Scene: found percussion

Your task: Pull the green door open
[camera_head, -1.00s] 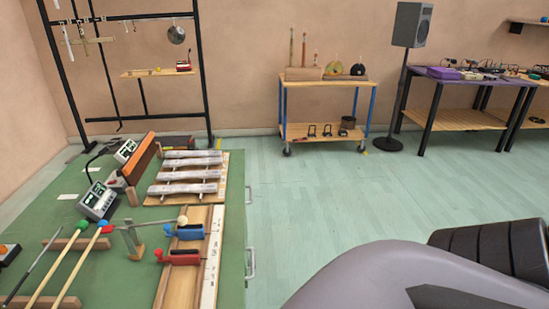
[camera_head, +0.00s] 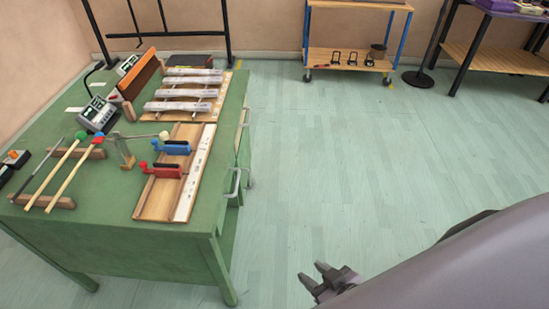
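The green door (camera_head: 244,158) is on the right side of the green workbench (camera_head: 105,235), seen very edge-on. A pale bar handle (camera_head: 234,184) shows on that side, and another bar handle (camera_head: 243,118) shows farther back. I cannot tell which handle belongs to which panel, or whether the door stands slightly ajar. My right gripper (camera_head: 313,273) is at the bottom centre, over the floor, to the right of the bench and nearer to me. Its dark fingertips show apart with nothing between them. It is clear of the door and handles. My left gripper is not in view.
Mallets (camera_head: 70,170), a wooden board with red and blue clamps (camera_head: 175,180) and wrapped bars (camera_head: 185,93) lie on the bench top. The green floor (camera_head: 310,170) right of the bench is clear. A blue-legged cart (camera_head: 350,58) stands at the back.

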